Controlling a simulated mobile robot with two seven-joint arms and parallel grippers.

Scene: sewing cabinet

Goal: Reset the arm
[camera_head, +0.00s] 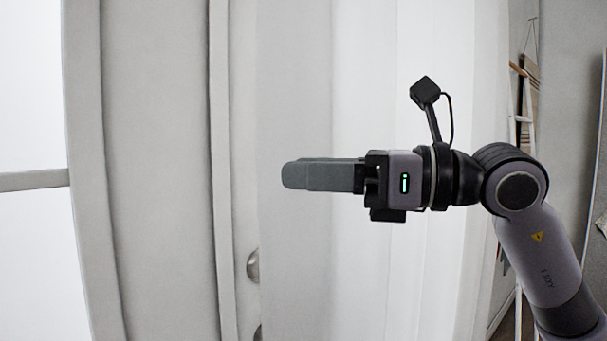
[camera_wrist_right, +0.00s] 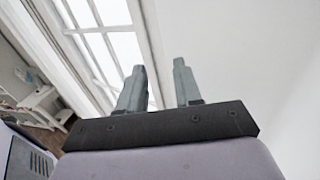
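My right arm comes in from the lower right of the head view. Its gripper (camera_head: 292,175) is raised and points left in front of a pale panel. In the right wrist view the two grey fingers of the gripper (camera_wrist_right: 159,68) stand apart with nothing between them. The gripper is open and empty. My left gripper is in neither view.
A pale, door-like panel (camera_head: 310,270) stands behind the right gripper, with a round metal knob (camera_head: 253,266) at its left edge. A bright window (camera_head: 30,110) is at the far left. A wooden rack (camera_head: 528,110) stands at the right, behind my arm.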

